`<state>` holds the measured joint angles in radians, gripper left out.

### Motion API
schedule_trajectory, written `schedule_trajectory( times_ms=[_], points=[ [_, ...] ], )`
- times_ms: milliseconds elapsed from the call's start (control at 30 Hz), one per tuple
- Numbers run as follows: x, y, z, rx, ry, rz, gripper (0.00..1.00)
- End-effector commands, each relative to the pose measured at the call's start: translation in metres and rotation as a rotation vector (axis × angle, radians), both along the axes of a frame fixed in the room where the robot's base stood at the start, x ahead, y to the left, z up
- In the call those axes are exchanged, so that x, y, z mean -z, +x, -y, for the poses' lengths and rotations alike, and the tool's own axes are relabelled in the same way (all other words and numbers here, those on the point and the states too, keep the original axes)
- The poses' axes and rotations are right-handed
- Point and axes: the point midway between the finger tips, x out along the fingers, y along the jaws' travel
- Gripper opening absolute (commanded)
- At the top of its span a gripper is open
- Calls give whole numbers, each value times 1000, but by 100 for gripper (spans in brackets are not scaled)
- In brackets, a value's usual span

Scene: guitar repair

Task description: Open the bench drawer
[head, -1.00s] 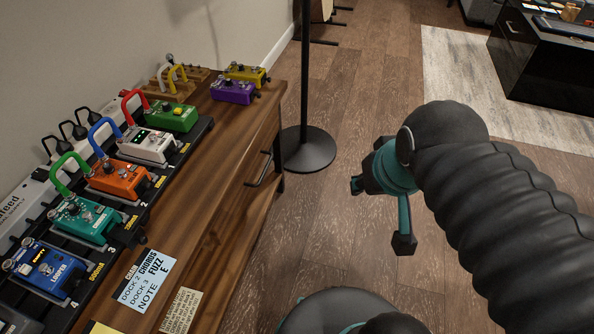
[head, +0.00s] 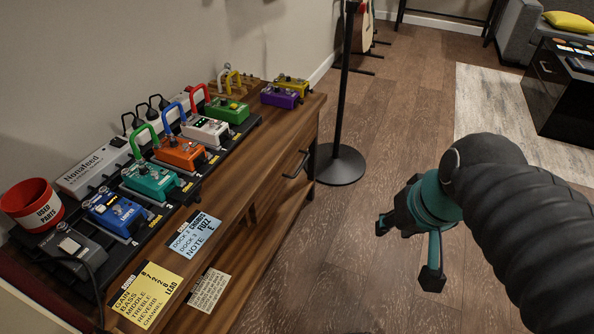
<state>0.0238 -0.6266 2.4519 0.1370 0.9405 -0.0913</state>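The wooden bench (head: 262,150) stands at the left in the head view. Its drawer (head: 284,175) is in the front face at the far end and looks shut. A dark bar handle (head: 297,164) sticks out from the drawer front. My gripper (head: 404,252) hangs over the floor to the right of the bench, well apart from the handle. Its two fingers are spread and nothing is between them.
A pedalboard with several pedals (head: 180,153) and a red cup (head: 33,204) are on the bench top. A black stand with a round base (head: 341,165) is just beyond the drawer end. The floor (head: 340,240) between bench and gripper is clear.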

Motion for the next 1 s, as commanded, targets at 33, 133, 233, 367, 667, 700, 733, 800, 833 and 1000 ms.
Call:
schedule_trajectory(
  times_ms=[33, 133, 233, 367, 667, 700, 733, 800, 833, 1000],
  points=[
    [8, 8, -5, -5, 37, -47, 35],
    [18, 25, -20, -28, 130, -124, 35],
    [27, 44, -35, -51, 230, -189, 35],
    [40, 72, -52, -72, 367, -257, 35],
    [72, 149, -77, -90, 705, -326, 35],
    [77, 161, -79, -87, 753, -324, 35],
    [82, 170, -80, -85, 786, -322, 35],
    [92, 191, -80, -78, 865, -312, 35],
    [97, 200, -80, -71, 899, -306, 35],
    [126, 251, -72, -34, 1077, -244, 35]
  ],
)
